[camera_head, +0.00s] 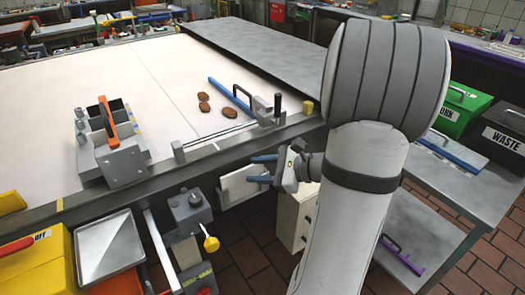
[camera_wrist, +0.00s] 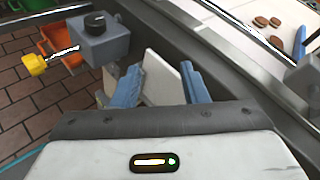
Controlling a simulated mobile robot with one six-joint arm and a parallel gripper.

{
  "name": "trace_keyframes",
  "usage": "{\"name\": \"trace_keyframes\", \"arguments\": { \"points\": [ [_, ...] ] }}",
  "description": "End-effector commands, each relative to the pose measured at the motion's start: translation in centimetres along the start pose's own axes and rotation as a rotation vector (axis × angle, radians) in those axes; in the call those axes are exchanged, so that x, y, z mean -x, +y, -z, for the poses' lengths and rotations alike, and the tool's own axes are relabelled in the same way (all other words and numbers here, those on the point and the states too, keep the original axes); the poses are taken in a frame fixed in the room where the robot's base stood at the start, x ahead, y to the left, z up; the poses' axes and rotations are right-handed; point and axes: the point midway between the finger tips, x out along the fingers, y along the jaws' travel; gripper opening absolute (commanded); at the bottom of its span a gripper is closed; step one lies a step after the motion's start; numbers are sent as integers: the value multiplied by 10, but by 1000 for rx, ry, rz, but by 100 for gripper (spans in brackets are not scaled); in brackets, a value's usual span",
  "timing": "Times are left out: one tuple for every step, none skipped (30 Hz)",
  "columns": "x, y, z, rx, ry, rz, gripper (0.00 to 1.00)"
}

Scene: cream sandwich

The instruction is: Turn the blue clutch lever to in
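My gripper (camera_head: 264,168) has two blue fingers and hangs just off the near side rail of the belt table. In the wrist view its fingers (camera_wrist: 160,88) are spread apart with nothing gripped, and a pale panel (camera_wrist: 163,78) shows between and beyond them. I cannot pick out a lever that is surely the clutch lever. A long blue bar (camera_head: 231,97) lies slanted over the belt, beside a grey bracket with an upright black grip (camera_head: 277,106). Below the rail, a grey box (camera_head: 190,210) carries an arm with a yellow knob (camera_head: 211,243); the knob also shows in the wrist view (camera_wrist: 34,64).
The pale belt (camera_head: 150,80) holds several brown biscuits (camera_head: 204,102). A grey toolbox (camera_head: 120,160) with an orange handle stands at the rail, left. A yellow bin (camera_head: 40,262) is lower left. Green (camera_head: 458,105) and black WASTE (camera_head: 503,125) bins stand right. Open brick floor lies below.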

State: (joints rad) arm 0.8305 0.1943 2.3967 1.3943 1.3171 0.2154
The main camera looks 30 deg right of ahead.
Motion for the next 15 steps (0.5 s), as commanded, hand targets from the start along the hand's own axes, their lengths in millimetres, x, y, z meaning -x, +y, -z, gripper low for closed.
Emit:
{"name": "trace_keyframes", "arguments": {
  "points": [
    [10, -15, 52, -113, -32, 139, 40],
    [19, -25, 69, -166, -52, 215, 40],
    [32, -38, 91, -229, -76, 311, 40],
    [42, -46, 106, -270, -93, 377, 40],
    [52, -52, 120, -305, -108, 437, 40],
    [65, -59, 137, -344, -126, 509, 40],
    [73, -64, 147, -368, -138, 555, 40],
    [82, -67, 157, -389, -147, 596, 40],
    [90, -70, 166, -410, -157, 639, 40],
    [96, -72, 172, -422, -164, 665, 40],
    [99, -74, 175, -430, -169, 684, 40],
    [102, -76, 179, -438, -173, 703, 40],
    [103, -78, 180, -442, -175, 711, 40],
    [102, -80, 181, -444, -176, 716, 40],
    [99, -84, 181, -445, -177, 719, 40]
  ]
}}
